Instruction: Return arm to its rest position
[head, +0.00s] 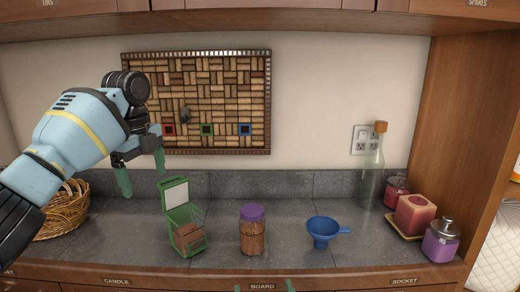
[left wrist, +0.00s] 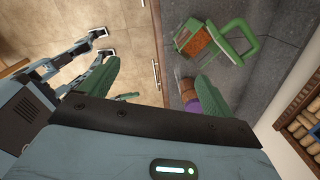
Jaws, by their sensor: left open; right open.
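My left arm comes in from the left in the head view. Its gripper (head: 141,172) is open and empty, raised above the counter, in front of the wall and up and left of the green box. In the left wrist view its two green fingers (left wrist: 156,92) are spread wide with nothing gripped between them. Two green fingertips of my right gripper (head: 264,286) show apart at the bottom edge of the head view, by the drawer front; the rest of it is out of frame.
On the grey counter (head: 285,250) stand a wicker basket (head: 68,217), an open green box (head: 184,240) with a brown item, a purple-lidded jar (head: 252,238), a blue funnel (head: 322,234), a corked bottle (head: 372,175) and a red candle (head: 414,214). A cork board (head: 200,85) hangs behind.

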